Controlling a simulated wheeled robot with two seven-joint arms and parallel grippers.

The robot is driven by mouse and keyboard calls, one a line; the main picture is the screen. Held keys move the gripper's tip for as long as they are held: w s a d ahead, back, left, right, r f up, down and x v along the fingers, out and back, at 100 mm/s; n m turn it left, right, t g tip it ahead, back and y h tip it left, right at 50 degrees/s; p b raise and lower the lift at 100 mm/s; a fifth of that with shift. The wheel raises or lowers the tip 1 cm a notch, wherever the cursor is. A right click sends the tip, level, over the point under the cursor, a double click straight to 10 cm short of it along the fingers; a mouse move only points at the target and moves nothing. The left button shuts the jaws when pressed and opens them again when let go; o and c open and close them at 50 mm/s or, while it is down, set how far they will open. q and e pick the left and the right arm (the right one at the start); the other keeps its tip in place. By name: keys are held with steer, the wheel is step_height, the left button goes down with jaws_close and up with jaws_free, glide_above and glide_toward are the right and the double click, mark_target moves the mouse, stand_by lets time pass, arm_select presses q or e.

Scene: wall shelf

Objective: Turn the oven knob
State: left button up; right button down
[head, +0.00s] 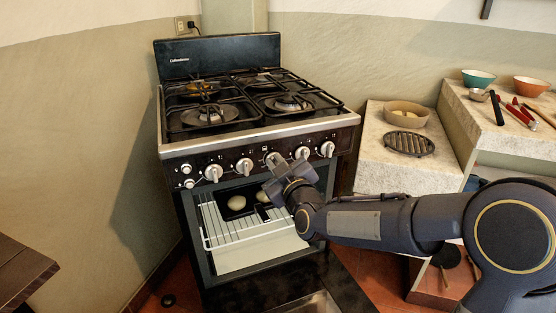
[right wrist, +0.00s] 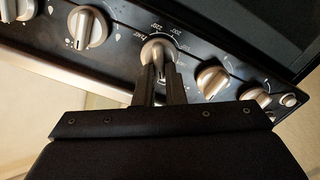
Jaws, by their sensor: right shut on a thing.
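The stove (head: 178,149) stands against the wall with a row of silver knobs along its dark front panel. The oven knob (right wrist: 158,48), ringed by printed numbers, is the middle one of the row. In the head view the oven knob (head: 272,157) is partly hidden by my right gripper (head: 286,168). In the right wrist view my right gripper (right wrist: 160,76) has one finger on each side of the knob's grip and is shut on it. My left gripper is not in view.
The oven door (head: 260,291) is open below the panel, with a wire rack (head: 222,233) and pale round items inside. Neighbouring knobs (head: 243,166) sit close by. A stone counter (head: 375,165) at right holds a bowl (head: 405,113) and a round grate (head: 409,144).

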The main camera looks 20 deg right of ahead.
steer(key=n, duration=0.2)
steer(key=n+p, duration=0.1)
steer(key=n, duration=0.2)
steer(key=shift+a+f+n, duration=0.2)
steer(key=shift+a+n, duration=0.05)
steer(key=shift+n, duration=0.05)
steer(key=shift+p, duration=0.3)
steer(key=c, duration=1.5)
jaws_free()
steer(key=s+p, duration=0.1)
steer(key=s, duration=0.6)
steer(key=shift+s+d, duration=0.4)
steer(key=shift+d, duration=0.05)
